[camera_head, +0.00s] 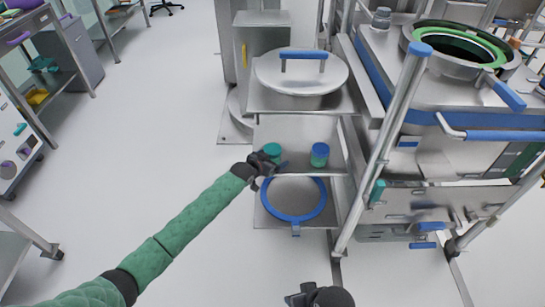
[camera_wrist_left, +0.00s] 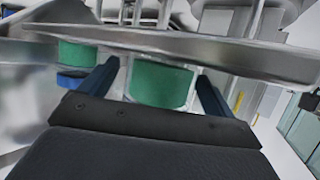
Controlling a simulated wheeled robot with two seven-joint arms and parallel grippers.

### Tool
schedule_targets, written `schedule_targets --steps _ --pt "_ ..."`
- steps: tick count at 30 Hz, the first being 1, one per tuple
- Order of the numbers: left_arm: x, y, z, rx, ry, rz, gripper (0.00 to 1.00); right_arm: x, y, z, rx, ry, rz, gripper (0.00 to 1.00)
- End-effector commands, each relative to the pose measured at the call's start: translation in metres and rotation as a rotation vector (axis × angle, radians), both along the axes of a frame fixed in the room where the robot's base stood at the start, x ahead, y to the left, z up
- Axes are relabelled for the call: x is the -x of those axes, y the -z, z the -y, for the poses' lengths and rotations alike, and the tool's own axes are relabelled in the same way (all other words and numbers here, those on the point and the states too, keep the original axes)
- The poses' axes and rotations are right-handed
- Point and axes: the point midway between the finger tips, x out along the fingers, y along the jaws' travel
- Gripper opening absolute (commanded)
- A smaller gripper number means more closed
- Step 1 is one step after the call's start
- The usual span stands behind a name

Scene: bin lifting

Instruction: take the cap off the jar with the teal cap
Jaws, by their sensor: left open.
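The jar with the teal cap (camera_head: 272,150) stands on the cart's middle shelf, partly hidden by my left gripper (camera_head: 264,164) in the head view. In the left wrist view, which looks upside down, this green jar (camera_wrist_left: 160,84) shows between the open fingers of my left gripper (camera_wrist_left: 153,92). I cannot tell whether a finger touches it. A second jar, green with a blue cap (camera_head: 319,154), stands to its right; it also shows at the left of the wrist view (camera_wrist_left: 78,55). A dark part of my right gripper (camera_head: 318,297) shows at the bottom edge; its fingers are unclear.
A metal lid with a blue handle (camera_head: 300,72) lies on the shelf above. A blue ring (camera_head: 293,216) lies on the shelf below. A slanted metal post (camera_head: 385,150) stands right of the jars. The floor at left (camera_head: 160,130) is clear.

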Motion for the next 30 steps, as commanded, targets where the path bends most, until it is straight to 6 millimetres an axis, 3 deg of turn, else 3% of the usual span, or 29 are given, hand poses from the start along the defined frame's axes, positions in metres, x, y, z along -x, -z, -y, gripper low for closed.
schedule_targets --steps 9,18,30 --pt "-0.005 0.003 0.003 -0.002 -0.001 0.000 0.89 0.000 0.000 0.000 0.001 0.001 -0.002 0.36" --pt "-0.004 0.003 0.003 -0.001 -0.001 -0.001 0.32 0.001 0.000 0.000 0.001 0.000 -0.003 0.36" --pt "-0.005 -0.009 0.003 0.001 0.000 0.002 0.31 0.000 0.003 -0.001 -0.002 0.001 0.001 0.36"
